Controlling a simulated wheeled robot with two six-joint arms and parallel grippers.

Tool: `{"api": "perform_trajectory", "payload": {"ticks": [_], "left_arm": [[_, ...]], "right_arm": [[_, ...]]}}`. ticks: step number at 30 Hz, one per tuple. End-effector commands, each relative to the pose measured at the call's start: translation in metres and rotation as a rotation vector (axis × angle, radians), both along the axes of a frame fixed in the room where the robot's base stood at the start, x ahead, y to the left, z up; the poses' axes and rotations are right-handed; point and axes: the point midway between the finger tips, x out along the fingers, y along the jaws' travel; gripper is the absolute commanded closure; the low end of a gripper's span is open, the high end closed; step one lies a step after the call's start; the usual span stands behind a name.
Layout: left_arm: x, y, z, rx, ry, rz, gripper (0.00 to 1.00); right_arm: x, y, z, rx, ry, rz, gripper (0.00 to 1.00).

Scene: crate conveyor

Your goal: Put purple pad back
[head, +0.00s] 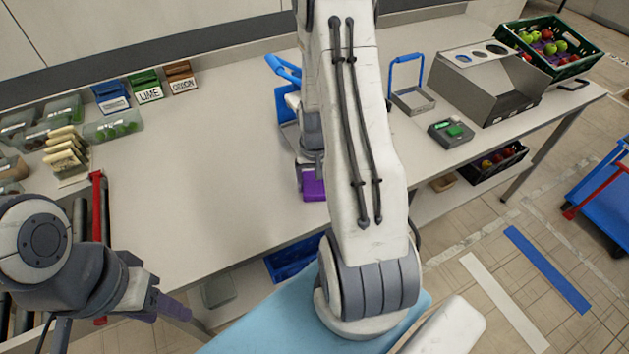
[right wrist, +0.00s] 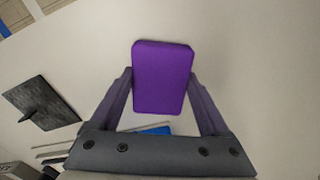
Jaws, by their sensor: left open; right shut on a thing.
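The purple pad (right wrist: 162,78) is a rounded rectangular block between the fingers of my right gripper (right wrist: 162,100), which is shut on it. In the head view the pad (head: 314,186) shows low over the table, partly hidden behind my right arm. I cannot tell whether it touches the table. My left gripper (head: 172,306) is at the lower left, in front of the table edge, open and apart from the pad.
The table (head: 215,165) is clear left of my right arm. Blue, green and brown label holders (head: 147,86) stand at the back left. A grey tray with blue handle (head: 412,99), a grey dispenser box (head: 485,84) and a green fruit crate (head: 548,48) stand right.

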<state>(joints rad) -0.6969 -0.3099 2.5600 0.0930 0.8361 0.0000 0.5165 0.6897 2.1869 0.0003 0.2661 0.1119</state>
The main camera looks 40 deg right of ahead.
Motion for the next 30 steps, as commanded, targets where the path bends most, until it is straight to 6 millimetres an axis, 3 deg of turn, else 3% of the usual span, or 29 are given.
{"api": "perform_trajectory", "payload": {"ticks": [10, 11, 12, 23, 30], "left_arm": [[0.000, 0.000, -0.003, 0.000, 0.000, 0.000, 0.50], [0.000, 0.000, -0.003, 0.000, 0.000, 0.000, 0.50], [0.000, 0.000, -0.002, 0.000, 0.000, 0.000, 0.50], [0.000, 0.000, 0.001, 0.000, 0.000, 0.000, 0.50], [0.000, 0.000, -0.007, 0.000, 0.000, 0.000, 0.50]], "right_arm": [[0.000, 0.000, -0.004, -0.001, -0.001, 0.000, 0.81], [0.000, 0.000, -0.004, -0.001, -0.001, 0.000, 0.17], [0.000, 0.000, -0.003, -0.001, -0.001, 0.000, 0.01], [0.000, -0.001, 0.002, -0.001, -0.002, 0.000, 0.00], [0.002, -0.002, 0.039, -0.005, -0.009, 0.000, 0.00]]}}
